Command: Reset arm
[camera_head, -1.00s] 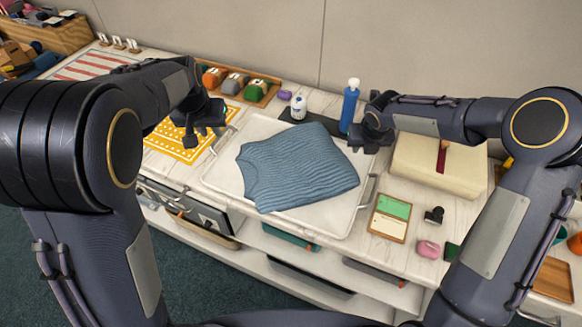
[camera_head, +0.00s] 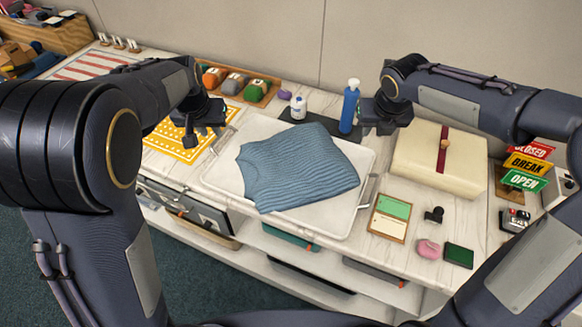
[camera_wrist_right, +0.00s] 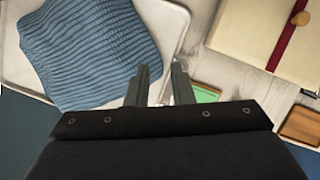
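My left gripper (camera_head: 204,134) hovers above the worktop at the left of the white tray (camera_head: 215,178), over the yellow patterned mat. Its fingers look apart and hold nothing visible. My right gripper (camera_head: 386,126) hangs right of the blue bottle, over the back right of the tray. In the right wrist view its two fingers (camera_wrist_right: 160,85) stand apart with nothing between them. A folded blue knit sweater (camera_head: 298,165) lies on the tray, clear of both grippers; it also shows in the right wrist view (camera_wrist_right: 90,45).
A cream box (camera_head: 420,165) with a red band stands right of the tray. A blue bottle (camera_head: 349,108) and a white bottle (camera_head: 298,108) stand behind it. A green-and-cream card (camera_head: 390,217), pink item (camera_head: 429,248) and sign stack (camera_head: 528,165) are at right.

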